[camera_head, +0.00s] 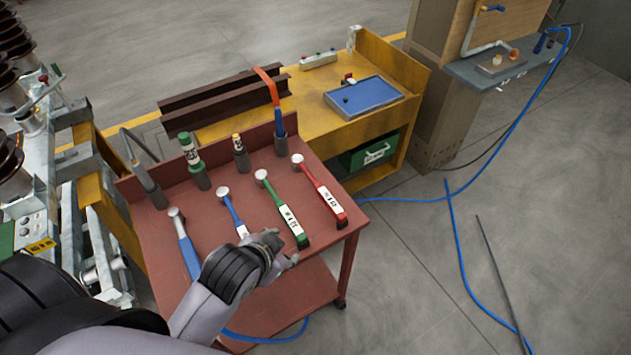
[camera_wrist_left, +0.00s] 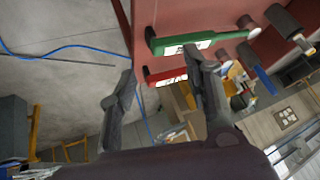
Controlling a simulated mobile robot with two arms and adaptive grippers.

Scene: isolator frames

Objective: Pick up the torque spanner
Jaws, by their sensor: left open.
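Several spanners lie side by side on the red cart top (camera_head: 160,228). They are a blue one at the left (camera_head: 188,252), a blue one with a white label (camera_head: 234,215), a green one with a white label (camera_head: 282,210) and a red one with a white label (camera_head: 322,192). My left gripper (camera_head: 282,250) is above the cart's near edge, by the green handle end, and hides the lower end of the labelled blue spanner. In the left wrist view its fingers (camera_wrist_left: 160,63) are apart and empty, with the green spanner (camera_wrist_left: 225,36) and red spanner (camera_wrist_left: 168,76) beyond them. My right gripper is not seen.
A yellow bench (camera_head: 310,120) with a blue tray (camera_head: 364,97) stands behind. A blue hose (camera_head: 455,245) lies on the open floor at right.

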